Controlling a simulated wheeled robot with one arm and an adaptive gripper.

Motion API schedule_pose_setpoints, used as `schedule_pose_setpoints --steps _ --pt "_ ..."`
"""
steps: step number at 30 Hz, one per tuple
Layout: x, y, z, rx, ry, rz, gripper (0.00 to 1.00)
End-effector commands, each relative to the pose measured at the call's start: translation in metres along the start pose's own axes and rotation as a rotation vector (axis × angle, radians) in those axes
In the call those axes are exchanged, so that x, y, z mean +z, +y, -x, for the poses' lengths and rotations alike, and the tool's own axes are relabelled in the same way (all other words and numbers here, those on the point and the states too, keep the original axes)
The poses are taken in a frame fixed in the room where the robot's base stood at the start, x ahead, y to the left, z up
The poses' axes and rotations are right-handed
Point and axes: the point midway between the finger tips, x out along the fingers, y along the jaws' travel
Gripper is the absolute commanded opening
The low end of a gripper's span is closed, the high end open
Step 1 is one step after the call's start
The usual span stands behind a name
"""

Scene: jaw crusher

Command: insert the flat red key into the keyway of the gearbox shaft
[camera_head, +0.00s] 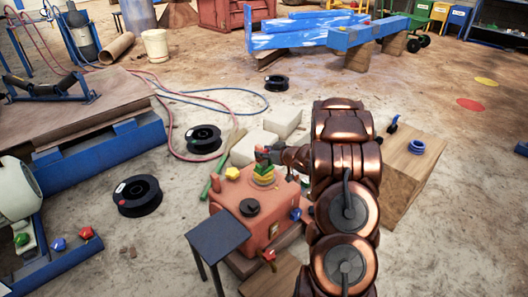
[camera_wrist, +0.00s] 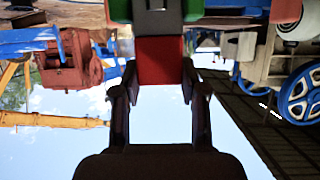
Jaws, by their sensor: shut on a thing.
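The flat red key (camera_wrist: 160,62) is between the two fingers of my gripper (camera_wrist: 160,75) in the wrist view. The gripper is shut on it. Just beyond the key is a grey part (camera_wrist: 155,18) with a dark recess, cut by the frame's top edge; I cannot tell whether the key touches it or is in it. In the head view my gripper (camera_head: 268,157) is low over the orange-red gearbox (camera_head: 230,200), close to a yellow-green stepped piece (camera_head: 263,172) on its top. The key and the keyway cannot be made out clearly there.
A dark stool (camera_head: 218,235) stands against the gearbox's front left. Pale blocks (camera_head: 282,121) lie behind it. A wooden box (camera_head: 412,165) with a blue ring (camera_head: 416,147) stands to the right. Black spools (camera_head: 138,195) and hoses lie on the floor at left.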

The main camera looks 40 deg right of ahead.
Motion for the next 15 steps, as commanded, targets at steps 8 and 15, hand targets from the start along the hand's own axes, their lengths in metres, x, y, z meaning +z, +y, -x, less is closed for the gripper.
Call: schedule_pose_setpoints --steps 8,15 --pt "0.0049 0.0003 -0.0022 0.000 0.001 0.000 0.00" --pt "0.0091 0.0004 -0.0039 0.001 0.001 -0.001 0.00"
